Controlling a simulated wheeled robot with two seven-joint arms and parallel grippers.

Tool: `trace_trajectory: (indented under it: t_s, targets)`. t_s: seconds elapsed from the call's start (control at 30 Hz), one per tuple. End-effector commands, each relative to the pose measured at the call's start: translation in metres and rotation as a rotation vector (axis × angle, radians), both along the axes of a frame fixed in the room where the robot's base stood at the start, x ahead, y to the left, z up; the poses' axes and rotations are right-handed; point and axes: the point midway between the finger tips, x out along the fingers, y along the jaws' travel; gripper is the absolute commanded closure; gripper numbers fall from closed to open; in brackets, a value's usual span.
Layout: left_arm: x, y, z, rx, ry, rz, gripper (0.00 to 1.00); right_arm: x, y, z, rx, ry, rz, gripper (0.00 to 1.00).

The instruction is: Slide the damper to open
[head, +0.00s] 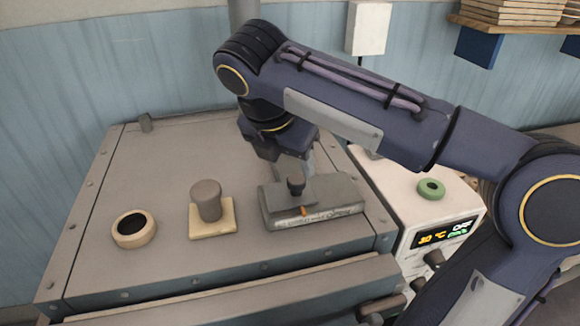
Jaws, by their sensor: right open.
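The damper is a grey slide block (335,193) on top of the dryer, with a dark knob (296,183) standing on its plate. A small orange pointer sits below the knob, above a marked front strip whose lettering is too small to read. The knob is left of the middle of the block. My right gripper (297,166) points down just behind and above the knob. It is open, and its fingertips are partly hidden. I cannot tell whether it touches the knob. My left gripper is not in view.
On the dryer top (160,170) stand a round ring (134,229) and a brown knob (207,200) on a cream base. A white control box (410,200) with a lit display and a green ring (431,188) stands at right. My right arm crosses above it.

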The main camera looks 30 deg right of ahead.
Motion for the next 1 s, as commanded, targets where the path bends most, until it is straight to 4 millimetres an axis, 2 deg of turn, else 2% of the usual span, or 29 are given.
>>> trace_trajectory:
  t_s: [0.1,0.3,0.43,0.7,1.0]
  targets:
    - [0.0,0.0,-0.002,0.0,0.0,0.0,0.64,0.004,-0.008,-0.021,-0.001,0.003,-0.006,0.45]
    - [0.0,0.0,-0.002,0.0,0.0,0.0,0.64,0.009,-0.016,-0.044,0.001,0.002,-0.005,0.45]
    - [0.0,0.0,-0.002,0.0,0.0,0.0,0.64,0.01,-0.019,-0.051,0.002,0.001,-0.004,0.45]
    - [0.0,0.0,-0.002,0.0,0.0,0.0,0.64,0.011,-0.019,-0.052,0.003,0.0,-0.004,0.46]
    - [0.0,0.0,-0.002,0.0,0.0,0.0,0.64,0.011,-0.019,-0.052,0.003,-0.001,-0.005,0.86]
